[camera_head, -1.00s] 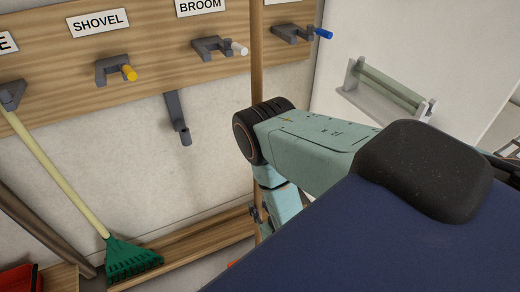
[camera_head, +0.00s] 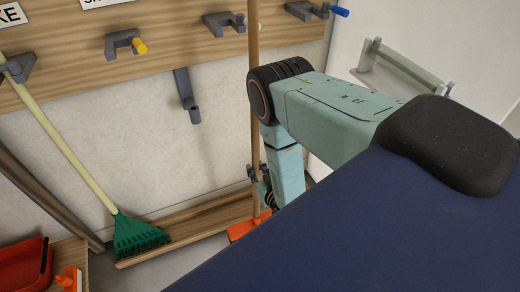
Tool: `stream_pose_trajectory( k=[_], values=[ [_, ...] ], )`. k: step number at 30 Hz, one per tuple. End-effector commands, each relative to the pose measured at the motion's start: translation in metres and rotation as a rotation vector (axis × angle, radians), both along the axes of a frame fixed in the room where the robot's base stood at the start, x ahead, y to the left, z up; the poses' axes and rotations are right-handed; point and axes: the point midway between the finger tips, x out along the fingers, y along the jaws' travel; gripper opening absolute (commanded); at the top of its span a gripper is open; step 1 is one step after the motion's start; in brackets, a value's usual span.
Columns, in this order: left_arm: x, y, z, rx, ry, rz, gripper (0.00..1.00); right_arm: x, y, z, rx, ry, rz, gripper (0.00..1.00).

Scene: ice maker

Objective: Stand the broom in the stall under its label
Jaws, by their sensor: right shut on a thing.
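The broom stands nearly upright in the middle of the head view, with a long wooden handle (camera_head: 254,95) and an orange head (camera_head: 243,229) at the bottom. My right gripper (camera_head: 262,176) is shut on the handle low down, above the head. The broom label is out of view above. I cannot tell whether the head touches the ledge or floor. My left gripper is not in view.
A green rake (camera_head: 139,235) hangs at the left. The shovel hook (camera_head: 126,41) with a yellow peg is empty, as is the blue-pegged hook (camera_head: 306,11). A grey bracket (camera_head: 187,95) juts from the wall. A wooden ledge (camera_head: 185,238) runs below. A red pan (camera_head: 24,266) is at lower left.

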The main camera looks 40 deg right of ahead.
Motion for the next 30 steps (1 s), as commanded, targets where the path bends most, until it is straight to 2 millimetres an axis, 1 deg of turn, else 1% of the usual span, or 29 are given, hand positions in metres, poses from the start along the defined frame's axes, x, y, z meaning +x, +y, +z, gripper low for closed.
stream_pose_trajectory(
  k=[3,30],
  values=[
    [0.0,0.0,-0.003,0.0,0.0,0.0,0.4,0.011,-0.003,0.002,-0.001,-0.009,-0.001,0.0],
    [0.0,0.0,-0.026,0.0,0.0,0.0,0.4,0.074,-0.018,0.002,-0.002,-0.01,0.0,0.0]
  ],
)
